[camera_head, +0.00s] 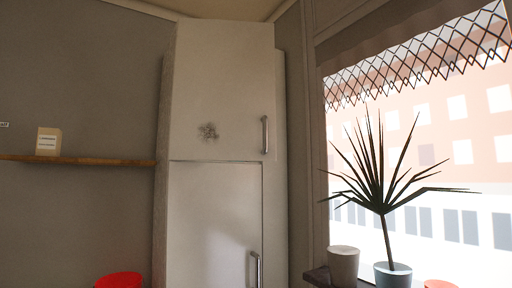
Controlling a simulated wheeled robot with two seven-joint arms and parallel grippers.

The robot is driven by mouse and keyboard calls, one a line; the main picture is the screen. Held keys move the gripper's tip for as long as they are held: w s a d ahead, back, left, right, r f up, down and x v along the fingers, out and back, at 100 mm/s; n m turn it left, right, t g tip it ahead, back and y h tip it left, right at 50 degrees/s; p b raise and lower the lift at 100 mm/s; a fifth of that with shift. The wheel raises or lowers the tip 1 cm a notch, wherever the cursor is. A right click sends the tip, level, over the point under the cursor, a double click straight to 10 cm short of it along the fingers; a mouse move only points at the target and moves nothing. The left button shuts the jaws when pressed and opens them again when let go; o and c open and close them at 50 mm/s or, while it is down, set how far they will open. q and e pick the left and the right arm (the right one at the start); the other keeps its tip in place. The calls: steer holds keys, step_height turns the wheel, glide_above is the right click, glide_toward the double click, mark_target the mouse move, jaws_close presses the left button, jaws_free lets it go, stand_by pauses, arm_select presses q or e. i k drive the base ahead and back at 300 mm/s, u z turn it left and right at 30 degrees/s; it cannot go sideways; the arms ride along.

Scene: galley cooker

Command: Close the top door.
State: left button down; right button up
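A tall pale fridge-like cabinet stands in the middle of the head view, with a top door (222,90) and a lower door (212,215). The top door has a vertical handle (265,134) near its right edge and a small dark decoration (208,131) on its face. The top door looks ajar: its right edge juts past the lower door and its top rises above the cabinet side (281,120). The lower door looks shut and has its own handle (255,270). Neither of my grippers is in view.
A wooden shelf (90,160) with a small box (49,141) is on the left wall. A red round object (119,280) is at the bottom left. At right, by the window, are a spiky plant (382,190) in a blue-grey pot (393,276) and a grey pot (343,265).

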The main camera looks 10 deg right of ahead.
mark_target(223, 107)
steer(key=i, duration=0.9)
steer(key=z, duration=1.6)
